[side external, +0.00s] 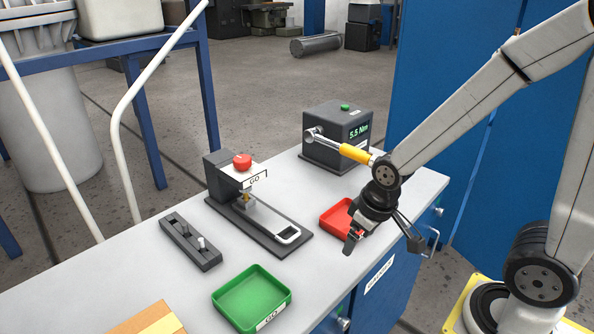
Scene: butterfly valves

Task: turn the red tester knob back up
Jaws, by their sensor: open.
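The red knob (242,161) sits on top of a dark upright fixture with a white label reading "GO". My gripper (383,244) is open and appears empty. It hangs to the right of the fixture, near the bench's front edge, well apart from the knob. My gripper partly hides a red tray (335,216).
A dark box (322,142) with a green button and a "5.5 Nm" display stands behind; a yellow-handled wrench (355,153) extends from it. A green tray (250,297), a dark pin holder (190,243) and a wooden block (150,320) stand at front left.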

